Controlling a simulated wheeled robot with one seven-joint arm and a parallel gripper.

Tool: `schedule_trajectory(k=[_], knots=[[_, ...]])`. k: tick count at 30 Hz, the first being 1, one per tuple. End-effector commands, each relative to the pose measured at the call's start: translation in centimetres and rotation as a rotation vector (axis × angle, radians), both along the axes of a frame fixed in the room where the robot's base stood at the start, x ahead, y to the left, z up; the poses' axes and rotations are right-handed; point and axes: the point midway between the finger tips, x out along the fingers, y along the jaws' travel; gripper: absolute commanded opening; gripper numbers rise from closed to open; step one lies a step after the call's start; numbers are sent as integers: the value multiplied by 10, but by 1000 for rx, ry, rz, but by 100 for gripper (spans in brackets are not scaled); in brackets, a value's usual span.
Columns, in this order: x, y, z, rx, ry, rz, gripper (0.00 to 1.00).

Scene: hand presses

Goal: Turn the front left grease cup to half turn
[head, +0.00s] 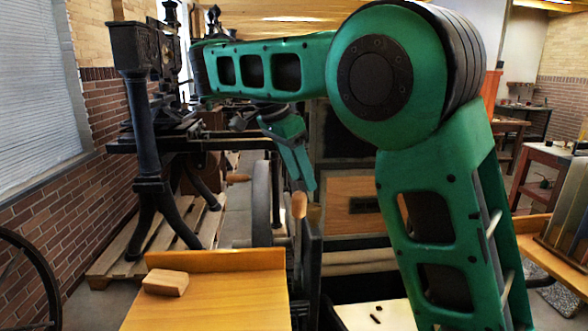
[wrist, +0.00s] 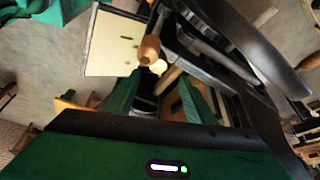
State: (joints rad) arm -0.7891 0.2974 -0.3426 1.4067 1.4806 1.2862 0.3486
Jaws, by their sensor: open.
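My gripper (head: 305,186) points downward in the middle of the head view, over the nearer press. In the wrist view the two green fingers of my gripper (wrist: 157,88) stand apart with nothing seen held between them. A turned wooden handle (head: 299,205) is just below the fingertips in the head view. It also shows beyond the fingers in the wrist view (wrist: 149,49), with a paler rounded end beside it. The nearer press has a dark iron frame (head: 313,262). I cannot make out any grease cup, nor its turn position, in either view.
A black iron press (head: 148,110) stands on a pallet (head: 128,245) at the left. A wooden board (head: 215,300) with a wood block (head: 166,282) is in front. A pale board (head: 382,318) with small dark pieces lies lower right. My arm hides much of the centre right.

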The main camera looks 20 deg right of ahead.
Motion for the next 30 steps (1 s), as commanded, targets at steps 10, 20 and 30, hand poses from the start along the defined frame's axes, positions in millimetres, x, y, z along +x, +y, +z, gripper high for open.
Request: schedule_trajectory(k=[10,20,30], knots=[[-2,6,13,-1,-6,4,50],[-2,7,16,0,-9,5,50],[-4,-10,14,1,10,10,50]])
